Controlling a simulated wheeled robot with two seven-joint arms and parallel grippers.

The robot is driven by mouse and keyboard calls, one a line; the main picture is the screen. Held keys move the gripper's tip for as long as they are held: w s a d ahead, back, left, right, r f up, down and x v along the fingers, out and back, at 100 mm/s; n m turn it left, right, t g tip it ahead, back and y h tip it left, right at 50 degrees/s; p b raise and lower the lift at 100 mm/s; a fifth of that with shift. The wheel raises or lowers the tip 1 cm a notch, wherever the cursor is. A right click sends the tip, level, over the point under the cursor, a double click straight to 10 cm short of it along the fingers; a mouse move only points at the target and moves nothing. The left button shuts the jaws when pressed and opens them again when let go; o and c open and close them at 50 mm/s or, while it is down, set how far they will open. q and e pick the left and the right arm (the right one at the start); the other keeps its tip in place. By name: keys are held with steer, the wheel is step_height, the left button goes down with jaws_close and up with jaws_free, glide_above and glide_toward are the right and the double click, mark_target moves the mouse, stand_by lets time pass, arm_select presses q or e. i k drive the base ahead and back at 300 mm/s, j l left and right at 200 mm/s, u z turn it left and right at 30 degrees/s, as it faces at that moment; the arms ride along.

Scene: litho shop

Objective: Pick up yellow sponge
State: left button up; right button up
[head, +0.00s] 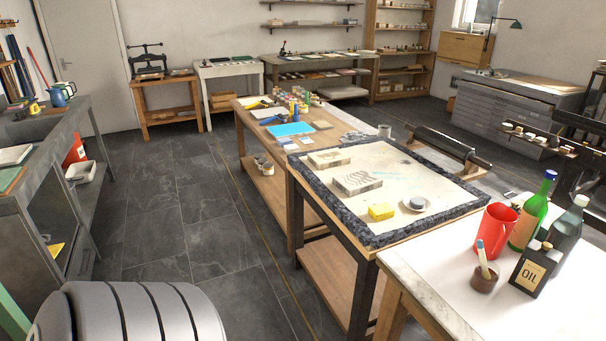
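The yellow sponge (381,212) is a small bright yellow block. It lies near the front edge of the pale slab (345,205) with a dark rough rim, on a wooden table in the middle of the head view. A small pale dish (427,205) with a dark round thing in it is just right of the sponge. A grey patterned stone block (357,183) lies behind and to the left of it. Nothing covers the sponge. Neither of my grippers is in view.
A white-topped table at front right holds a red jug (495,231), a green bottle (528,224), a black oil container (533,268) and a brush pot (484,278). A cluttered grey bench (70,125) stands at left. Dark tiled floor (175,220) is open between.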

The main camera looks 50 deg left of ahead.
mark_target(379, 212)
steer(key=u, duration=1.4)
